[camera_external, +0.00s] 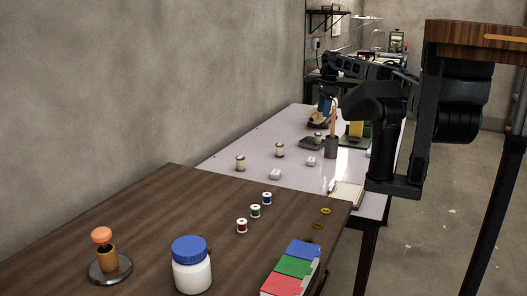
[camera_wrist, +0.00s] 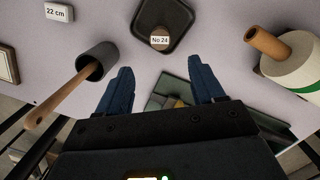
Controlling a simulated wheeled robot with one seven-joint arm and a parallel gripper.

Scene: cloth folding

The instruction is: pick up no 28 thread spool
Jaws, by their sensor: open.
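My gripper (camera_wrist: 160,68) is open and empty, its two blue fingers apart above the table. In the wrist view, a round spool top (camera_wrist: 160,37) marked "No 24" stands in a dark square tray (camera_wrist: 140,30), ahead of the fingers. No label reading 28 is legible in either view. In the external view, pale spools stand on the light table (camera_external: 225,150): one at the left (camera_external: 240,163), one in the middle (camera_external: 280,150) and one at the dark tray (camera_external: 318,138). My gripper (camera_external: 326,106) is at that table's far end.
A grey cup (camera_wrist: 98,61) holds a wooden-handled tool. A thread cone (camera_wrist: 295,70) lies at the right. A "22 cm" block (camera_wrist: 58,12) is at upper left. The dark wooden table (camera_external: 150,215) in front bears red, green and blue spools (camera_external: 255,211).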

